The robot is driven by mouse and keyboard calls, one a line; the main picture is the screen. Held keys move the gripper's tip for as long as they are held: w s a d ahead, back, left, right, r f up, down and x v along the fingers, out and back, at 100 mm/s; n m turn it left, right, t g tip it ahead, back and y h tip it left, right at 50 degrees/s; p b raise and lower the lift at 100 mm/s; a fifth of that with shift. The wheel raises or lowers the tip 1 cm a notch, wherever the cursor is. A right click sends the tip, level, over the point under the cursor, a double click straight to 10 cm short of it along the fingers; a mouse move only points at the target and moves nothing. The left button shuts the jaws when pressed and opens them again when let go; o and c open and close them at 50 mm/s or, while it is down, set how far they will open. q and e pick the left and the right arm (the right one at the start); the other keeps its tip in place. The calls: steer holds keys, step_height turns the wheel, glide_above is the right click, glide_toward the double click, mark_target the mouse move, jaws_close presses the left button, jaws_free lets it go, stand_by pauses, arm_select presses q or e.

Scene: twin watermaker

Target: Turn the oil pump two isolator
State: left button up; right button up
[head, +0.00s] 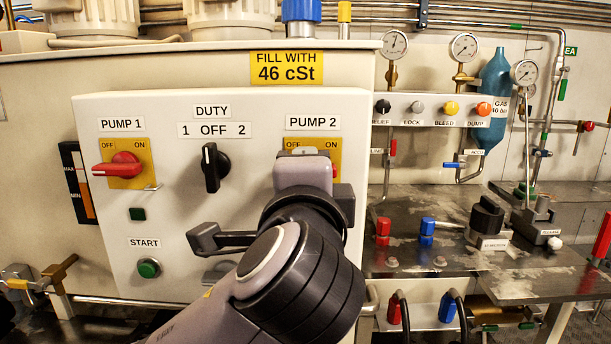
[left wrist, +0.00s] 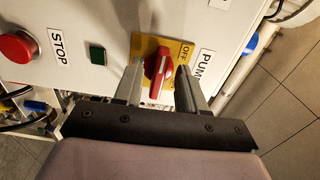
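The pump 2 isolator is a red handle on a yellow plate (head: 334,150) under the PUMP 2 label (head: 312,122). In the head view my wrist hides most of it, with only a bit of red at the right. In the left wrist view the red handle (left wrist: 158,78) lies parallel to the PUMP label text. My left gripper (left wrist: 159,67) is open, with one finger on each side of the handle. Small gaps seem to show, but I cannot tell about contact. In the head view its fingertips are hidden behind my arm. My right gripper is in neither view.
On the same panel are the pump 1 isolator (head: 122,168), black duty switch (head: 211,167) and green start button (head: 149,268). The wrist view shows the red stop button (left wrist: 17,46) and a green lamp (left wrist: 97,54). A metal bench (head: 420,262) with fittings stands right.

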arm_select(q)
steer(key=s, duration=0.7)
